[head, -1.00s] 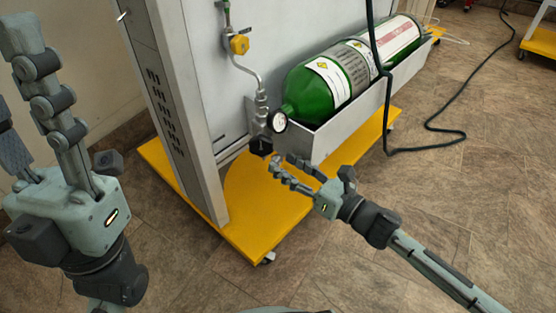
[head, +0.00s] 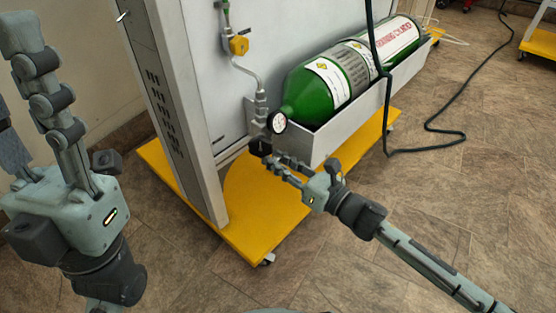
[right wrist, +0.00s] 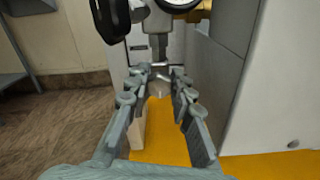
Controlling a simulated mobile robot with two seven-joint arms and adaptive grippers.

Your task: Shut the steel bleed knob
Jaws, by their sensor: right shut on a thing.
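The steel bleed knob (right wrist: 158,72) is a small bright metal piece below the valve body in the right wrist view, partly covered by the fingertips. My right gripper (right wrist: 160,78) has its two fingers on either side of it and is shut on it. In the head view my right gripper (head: 276,162) reaches in from the right, just below the pressure gauge (head: 278,122), and the knob is hidden there. A black knob (head: 260,147) sits just left of the fingertips. My left gripper (head: 28,85) stands raised at the left, its fingers apart and empty.
A green cylinder (head: 312,97) lies in a grey tray (head: 345,128) on the trainer's yellow base (head: 240,225). A yellow valve (head: 239,46) sits higher on the pipe. A grey post (head: 185,120) stands left of the valve. A dark hose (head: 430,142) hangs down and crosses the floor.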

